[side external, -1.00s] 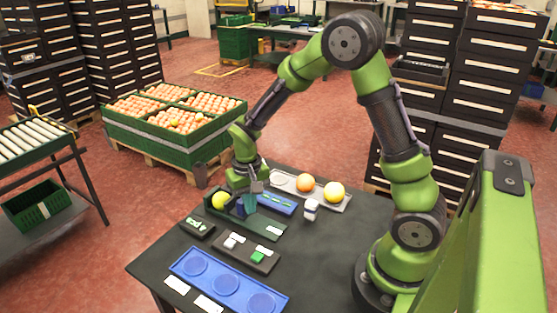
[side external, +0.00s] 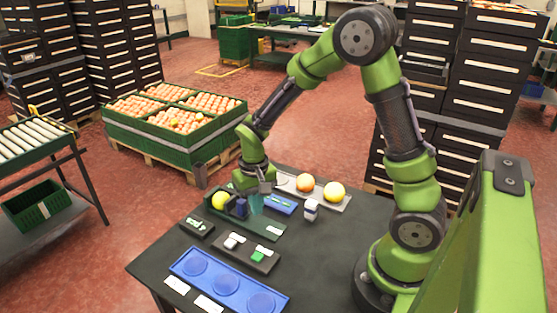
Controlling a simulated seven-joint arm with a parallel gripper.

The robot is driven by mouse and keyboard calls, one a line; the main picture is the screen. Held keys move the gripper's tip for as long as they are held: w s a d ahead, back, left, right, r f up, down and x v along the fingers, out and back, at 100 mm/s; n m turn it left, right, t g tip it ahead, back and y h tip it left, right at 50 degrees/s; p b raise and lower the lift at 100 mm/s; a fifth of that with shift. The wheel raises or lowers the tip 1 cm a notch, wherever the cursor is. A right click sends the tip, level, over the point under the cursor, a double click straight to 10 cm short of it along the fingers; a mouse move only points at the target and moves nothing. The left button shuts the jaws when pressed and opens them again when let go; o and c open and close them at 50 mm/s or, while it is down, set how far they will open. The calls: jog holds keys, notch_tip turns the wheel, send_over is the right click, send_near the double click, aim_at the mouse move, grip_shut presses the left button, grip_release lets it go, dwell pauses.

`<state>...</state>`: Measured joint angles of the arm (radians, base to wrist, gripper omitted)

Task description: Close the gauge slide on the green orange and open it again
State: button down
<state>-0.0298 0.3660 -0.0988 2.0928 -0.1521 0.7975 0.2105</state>
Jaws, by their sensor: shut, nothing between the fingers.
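The gauge (side external: 262,229) is a dark green tray on the black table. A yellow-green orange (side external: 219,200) sits at its left end. The dark blue gauge slide (side external: 240,208) stands just right of the orange; I cannot tell whether they touch. My gripper (side external: 256,208) points down over the gauge, right of the slide. Its teal fingers are shut and hold nothing. A small gap seems to show between fingers and slide. The fingers hide part of the gauge behind them.
Behind the gauge is a blue tray (side external: 290,207). A grey tray (side external: 344,205) holds an orange fruit (side external: 305,183) and a yellow one (side external: 334,192). A small white-and-dark block (side external: 311,210) stands nearby. In front lie a dark switch panel (side external: 245,254) and a blue three-dish tray (side external: 211,277).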

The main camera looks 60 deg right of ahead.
notch_tip(320, 180, up, 8)
jog(key=shift+f, duration=0.25)
dwell(0.5)
jog(key=s+a+r+n+t+y, duration=0.1)
jog(key=s+a+r+t, duration=0.1)
jog(key=s+r, duration=0.4)
jog(key=s+a+r+n+t+y, duration=0.1)
jog(key=s+a+r+t, duration=0.2)
jog(key=s+r+t, duration=0.2)
jog(key=shift+s+a+r, duration=0.15)
jog(key=shift+s+r, duration=0.2)
jog(key=shift+r, duration=0.5)
dwell(0.8)
